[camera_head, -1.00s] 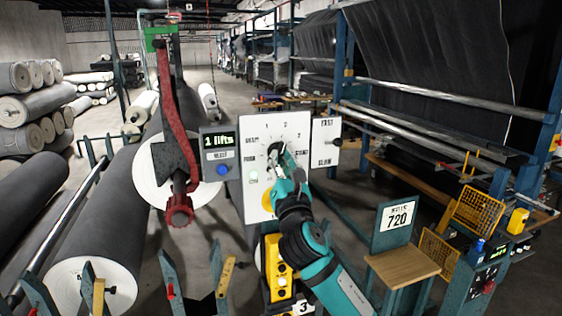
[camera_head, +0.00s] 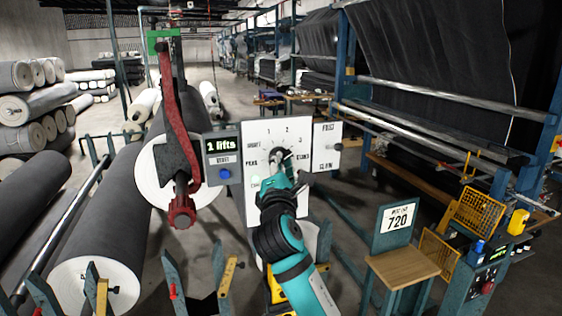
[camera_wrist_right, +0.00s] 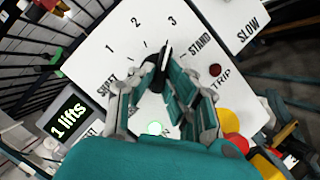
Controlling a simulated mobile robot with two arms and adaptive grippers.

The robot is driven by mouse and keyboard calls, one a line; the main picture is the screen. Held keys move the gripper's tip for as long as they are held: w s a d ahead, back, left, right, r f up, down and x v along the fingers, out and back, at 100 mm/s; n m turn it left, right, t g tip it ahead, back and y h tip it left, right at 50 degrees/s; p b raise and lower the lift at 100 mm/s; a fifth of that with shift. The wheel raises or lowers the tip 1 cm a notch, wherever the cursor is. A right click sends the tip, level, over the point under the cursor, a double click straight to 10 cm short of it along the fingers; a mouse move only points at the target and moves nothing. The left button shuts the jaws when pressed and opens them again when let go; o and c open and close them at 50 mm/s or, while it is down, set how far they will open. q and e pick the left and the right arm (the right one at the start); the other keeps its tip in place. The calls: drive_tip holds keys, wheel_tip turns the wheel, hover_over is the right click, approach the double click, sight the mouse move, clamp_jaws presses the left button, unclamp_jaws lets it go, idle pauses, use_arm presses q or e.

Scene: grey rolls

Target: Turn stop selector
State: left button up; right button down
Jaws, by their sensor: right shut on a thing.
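The stop selector is a black rotary knob (camera_wrist_right: 153,72) on a white panel (camera_head: 256,135), with marks 1, 2, 3, STAND and others around it. My right gripper (camera_head: 281,163) comes up from below, and its fingers are closed on the knob. In the right wrist view the gripper (camera_wrist_right: 162,80) has one finger on each side of the knob. The display (camera_wrist_right: 68,117) reads "1 lifts". My left gripper is not in view.
A blue button (camera_head: 225,173) sits under the display, left of the dial. A FAST/SLOW plate (camera_head: 325,146) is at the panel's right. A wooden seat (camera_head: 402,267) stands at lower right.

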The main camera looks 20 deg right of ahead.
drive_tip(key=shift+a+r+m+g+p, duration=0.1)
drive_tip(key=shift+m+g+p, duration=0.4)
drive_tip(key=shift+m, duration=0.8)
drive_tip(key=shift+d+r+m+g+p, duration=0.1)
drive_tip(key=shift+m+g+p, duration=0.35)
drive_tip(key=shift+m, duration=0.85)
drive_tip(key=shift+a+r+m+g+p, duration=0.1)
drive_tip(key=shift+m+g+p, duration=0.4)
drive_tip(key=shift+m, duration=0.8)
drive_tip(key=c, duration=1.4)
unclamp_jaws()
drive_tip(key=shift+o, duration=0.2)
drive_tip(key=shift+s, duration=0.1)
drive_tip(key=v, duration=0.7)
